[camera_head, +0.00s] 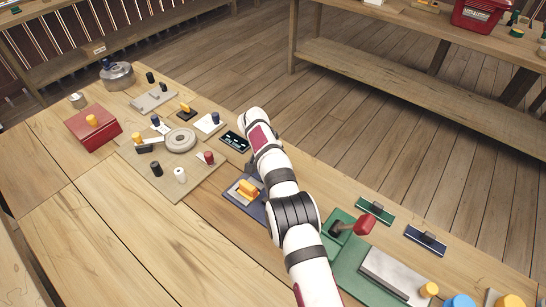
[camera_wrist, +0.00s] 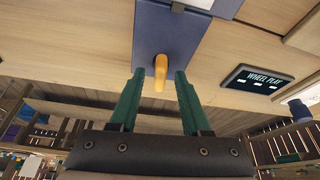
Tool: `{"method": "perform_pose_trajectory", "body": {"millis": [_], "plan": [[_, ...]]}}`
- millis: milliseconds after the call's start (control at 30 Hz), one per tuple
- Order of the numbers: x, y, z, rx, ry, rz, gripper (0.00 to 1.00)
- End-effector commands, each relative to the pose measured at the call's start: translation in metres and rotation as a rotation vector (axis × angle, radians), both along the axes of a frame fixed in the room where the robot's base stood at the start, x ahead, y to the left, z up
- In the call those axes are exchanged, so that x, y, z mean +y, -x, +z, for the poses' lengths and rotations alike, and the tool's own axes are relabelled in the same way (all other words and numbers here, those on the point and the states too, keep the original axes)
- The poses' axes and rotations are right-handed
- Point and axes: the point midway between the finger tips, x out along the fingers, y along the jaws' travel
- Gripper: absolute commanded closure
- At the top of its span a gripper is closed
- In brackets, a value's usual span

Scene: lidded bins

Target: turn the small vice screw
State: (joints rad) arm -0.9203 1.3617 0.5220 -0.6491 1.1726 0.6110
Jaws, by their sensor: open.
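A yellow handle (camera_head: 248,187) stands on a dark blue base plate (camera_head: 232,190) near the middle of the bench, just left of my arm. I take it for the small vice screw, but its label or thread does not show. In the wrist view the handle (camera_wrist: 160,76) stands out from the blue plate (camera_wrist: 170,28). My gripper (camera_wrist: 160,73) is open, its two green fingers on either side of the handle with a gap at each side. Whether the fingertips reach its depth is hard to tell. In the head view my gripper is hidden.
A dark display (camera_head: 235,141) lies close beyond the blue plate; it also shows in the wrist view (camera_wrist: 256,80). A board with a grey wheel (camera_head: 180,140) and knobs lies left. A green fixture with a red knob (camera_head: 365,224) stands right. The front left bench is clear.

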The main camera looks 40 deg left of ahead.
Motion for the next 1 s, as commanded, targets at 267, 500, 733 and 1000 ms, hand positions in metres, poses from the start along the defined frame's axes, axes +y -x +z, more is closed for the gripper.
{"method": "perform_pose_trajectory", "body": {"millis": [267,500,733,1000], "plan": [[-0.002,0.017,0.045,-0.003,-0.003,0.001,0.53],[-0.005,0.046,0.114,-0.002,-0.003,0.001,0.53],[-0.008,0.059,0.144,-0.001,0.0,0.0,0.53],[-0.008,0.06,0.146,0.0,0.0,0.0,0.53]]}}
